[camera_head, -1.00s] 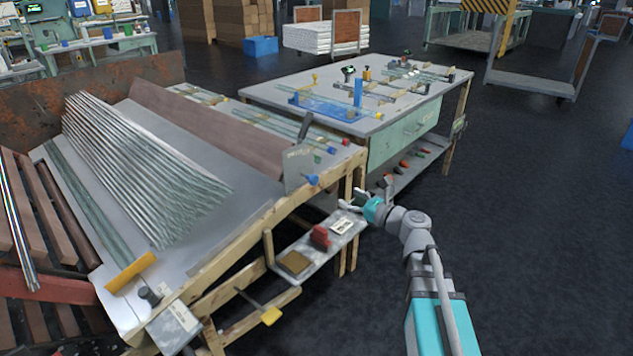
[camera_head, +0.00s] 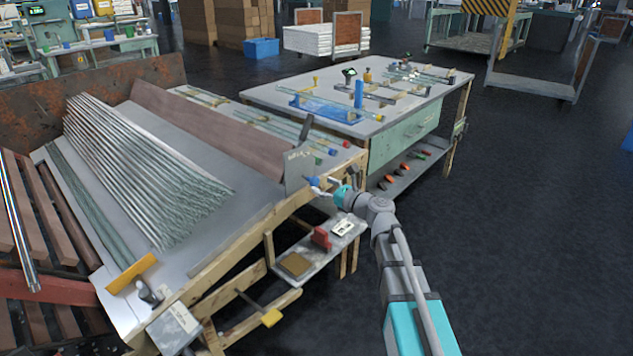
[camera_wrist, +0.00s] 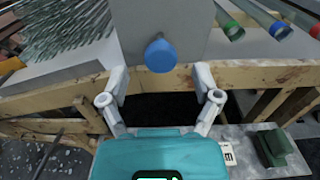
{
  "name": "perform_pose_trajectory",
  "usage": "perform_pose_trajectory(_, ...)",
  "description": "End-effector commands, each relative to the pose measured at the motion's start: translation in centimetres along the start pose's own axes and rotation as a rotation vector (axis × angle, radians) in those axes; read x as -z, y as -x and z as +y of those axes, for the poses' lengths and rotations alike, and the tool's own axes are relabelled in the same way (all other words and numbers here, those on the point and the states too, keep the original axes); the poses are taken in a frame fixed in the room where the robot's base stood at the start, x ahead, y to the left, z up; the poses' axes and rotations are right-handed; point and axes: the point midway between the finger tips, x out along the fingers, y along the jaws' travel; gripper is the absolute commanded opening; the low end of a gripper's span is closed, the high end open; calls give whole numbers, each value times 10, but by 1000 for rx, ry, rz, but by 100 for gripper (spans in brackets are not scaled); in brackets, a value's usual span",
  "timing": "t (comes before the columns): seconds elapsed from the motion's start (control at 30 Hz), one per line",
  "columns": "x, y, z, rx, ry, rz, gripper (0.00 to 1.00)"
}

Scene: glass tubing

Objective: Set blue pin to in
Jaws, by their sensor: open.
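The blue pin (camera_head: 313,181) sticks out of the grey upright plate (camera_head: 297,170) at the front right corner of the sloped table. In the wrist view its round blue knob (camera_wrist: 160,56) faces me, in front of the plate (camera_wrist: 185,22). My gripper (camera_head: 325,186) is close to the knob in the head view. In the wrist view my gripper (camera_wrist: 160,98) is open, with its fingers apart and nothing between them. The knob lies just beyond the fingertips, centred between them. How deep the pin sits in the plate is hidden.
Glass tubes with green, blue and red ends (camera_wrist: 256,24) lie right of the plate. A wooden edge beam (camera_wrist: 260,74) runs below the knob. A small lower shelf (camera_head: 318,246) holds a red block (camera_head: 320,238).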

Motion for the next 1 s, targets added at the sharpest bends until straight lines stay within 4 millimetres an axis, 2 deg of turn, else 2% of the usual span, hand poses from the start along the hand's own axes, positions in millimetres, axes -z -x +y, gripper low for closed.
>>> perform_pose_trajectory(0.1, 0, -18, -1, -1, 0, 0, 81)
perform_pose_trajectory(0.3, 0, -34, -1, 0, 0, 0, 81)
perform_pose_trajectory(0.73, 0, -38, -1, 2, 0, 0, 81)
perform_pose_trajectory(0.77, 0, -38, -1, 2, 0, 0, 77)
perform_pose_trajectory(1.0, 0, -38, -1, 2, 0, 0, 33)
